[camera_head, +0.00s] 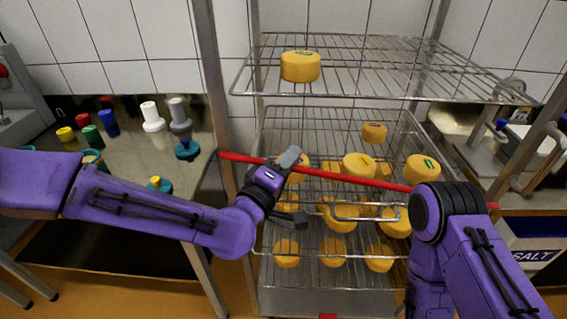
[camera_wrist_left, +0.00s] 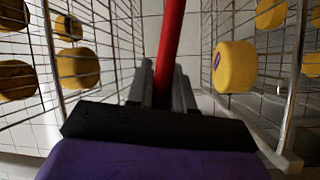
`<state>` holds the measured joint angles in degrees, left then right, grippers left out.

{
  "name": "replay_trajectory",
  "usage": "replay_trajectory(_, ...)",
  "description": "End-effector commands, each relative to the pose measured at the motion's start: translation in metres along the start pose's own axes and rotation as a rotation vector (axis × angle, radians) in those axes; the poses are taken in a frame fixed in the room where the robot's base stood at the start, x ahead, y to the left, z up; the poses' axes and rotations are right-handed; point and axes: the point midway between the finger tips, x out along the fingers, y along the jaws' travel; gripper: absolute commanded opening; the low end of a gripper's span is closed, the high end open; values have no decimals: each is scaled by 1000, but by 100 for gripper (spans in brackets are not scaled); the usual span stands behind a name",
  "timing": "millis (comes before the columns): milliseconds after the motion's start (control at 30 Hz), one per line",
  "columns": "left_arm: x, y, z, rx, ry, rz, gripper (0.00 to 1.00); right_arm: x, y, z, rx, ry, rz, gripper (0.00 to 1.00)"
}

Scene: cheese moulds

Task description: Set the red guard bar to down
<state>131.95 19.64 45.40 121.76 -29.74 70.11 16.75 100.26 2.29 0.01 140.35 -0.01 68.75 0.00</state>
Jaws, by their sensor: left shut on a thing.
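The red guard bar (camera_head: 240,157) runs across the front of the wire rack at mid height, lower at its right end than its left. My left gripper (camera_head: 290,160) is shut on the red bar towards its left part. In the left wrist view the bar (camera_wrist_left: 171,40) passes between the two grey fingers (camera_wrist_left: 162,88). My right arm comes up at the lower right, in front of the bar's right part. My right gripper is out of the picture.
The wire rack (camera_head: 330,100) holds several yellow cheeses, one on its top shelf (camera_head: 300,66). A steel table (camera_head: 140,150) with coloured moulds stands left. A salt box (camera_head: 535,243) and a press (camera_head: 515,135) stand right.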

Motion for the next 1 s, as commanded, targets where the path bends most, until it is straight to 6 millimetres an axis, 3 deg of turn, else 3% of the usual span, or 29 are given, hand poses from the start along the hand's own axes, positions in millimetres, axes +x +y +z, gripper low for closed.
replay_trajectory(33, -2, -25, 6, -17, 0, 9, 0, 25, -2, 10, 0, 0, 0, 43)
replay_trajectory(433, -13, -104, 21, -162, 30, 82, 0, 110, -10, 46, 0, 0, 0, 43)
replay_trajectory(600, -15, -116, 23, -194, 37, 97, 0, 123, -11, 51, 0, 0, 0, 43)
replay_trajectory(967, -17, -121, 24, -203, 36, 87, 0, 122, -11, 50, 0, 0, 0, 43)
replay_trajectory(1000, -17, -121, 24, -203, 36, 85, 35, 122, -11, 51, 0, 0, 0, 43)
